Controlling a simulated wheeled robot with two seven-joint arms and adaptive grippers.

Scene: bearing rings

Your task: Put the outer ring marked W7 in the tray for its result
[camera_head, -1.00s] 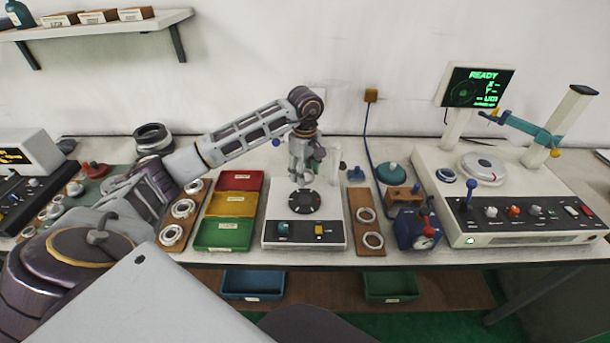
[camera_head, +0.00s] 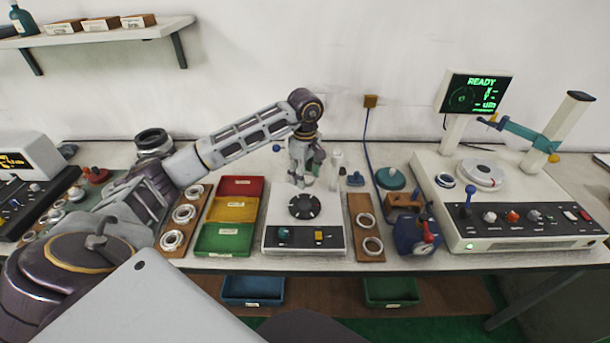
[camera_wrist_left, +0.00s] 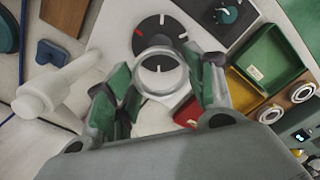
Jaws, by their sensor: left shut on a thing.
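My left gripper (camera_head: 309,176) is above the back part of the white device with a round black dial (camera_head: 305,206). In the left wrist view its green-padded fingers (camera_wrist_left: 157,75) are shut on a pale metal ring (camera_wrist_left: 162,90). The dial (camera_wrist_left: 155,35) shows behind the ring. No W7 mark can be read. The red tray (camera_head: 241,186), yellow tray (camera_head: 232,209) and green tray (camera_head: 224,238) stand in a row left of the device. No ring shows in them. My right gripper is not in view.
Wooden boards with rings flank this area, one on the left (camera_head: 195,190) and one on the right (camera_head: 367,207). A pale cylinder (camera_head: 336,167) stands close right of the gripper. A measuring machine (camera_head: 540,205) fills the right. Bins (camera_head: 253,290) sit below the table.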

